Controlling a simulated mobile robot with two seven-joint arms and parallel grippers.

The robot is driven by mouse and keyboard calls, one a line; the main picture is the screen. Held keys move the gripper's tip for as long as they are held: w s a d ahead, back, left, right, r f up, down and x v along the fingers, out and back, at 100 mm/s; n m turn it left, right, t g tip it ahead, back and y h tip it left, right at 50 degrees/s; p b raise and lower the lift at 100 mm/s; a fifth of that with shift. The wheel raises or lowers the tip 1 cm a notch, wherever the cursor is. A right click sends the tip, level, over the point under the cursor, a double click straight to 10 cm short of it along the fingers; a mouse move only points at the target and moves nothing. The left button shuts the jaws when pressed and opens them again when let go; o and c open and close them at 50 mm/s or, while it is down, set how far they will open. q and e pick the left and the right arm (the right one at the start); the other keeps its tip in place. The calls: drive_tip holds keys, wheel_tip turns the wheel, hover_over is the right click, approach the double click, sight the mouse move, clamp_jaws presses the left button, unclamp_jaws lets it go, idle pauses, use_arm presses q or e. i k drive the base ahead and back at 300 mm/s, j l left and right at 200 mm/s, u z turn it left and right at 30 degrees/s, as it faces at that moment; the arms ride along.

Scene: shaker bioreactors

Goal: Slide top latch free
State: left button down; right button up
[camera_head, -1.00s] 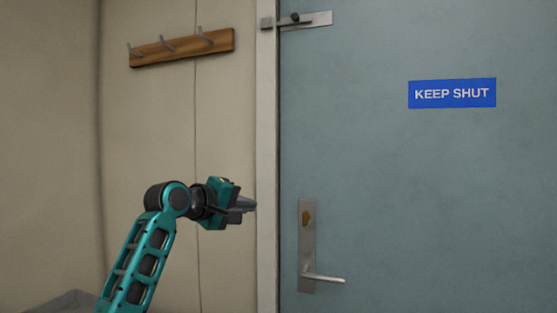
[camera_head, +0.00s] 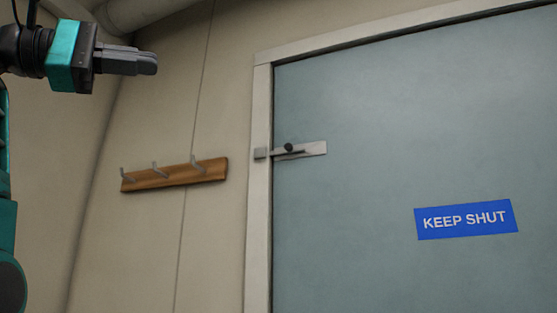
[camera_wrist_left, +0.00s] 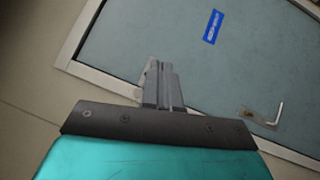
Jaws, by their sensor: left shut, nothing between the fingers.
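The top latch (camera_head: 310,149) is a pale metal plate with a bar and a dark round knob (camera_head: 289,147), near the upper left of the blue-grey door (camera_head: 420,120). Its bar reaches left to a small square keeper (camera_head: 261,153) on the door frame. My left gripper (camera_head: 153,64) is shut and empty, up and left of the latch and apart from it in the picture. In the left wrist view the shut fingers (camera_wrist_left: 164,85) point toward the door and largely hide the latch. My right gripper is not in view.
A wooden rail with several hooks (camera_head: 175,177) is on the wall left of the frame. A blue KEEP SHUT sign (camera_head: 466,219) is on the door. A lever handle (camera_wrist_left: 272,115) shows in the left wrist view. A pipe (camera_head: 135,12) runs along the top left.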

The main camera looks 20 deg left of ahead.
sight(289, 149)
drive_tip(key=i, duration=1.2)
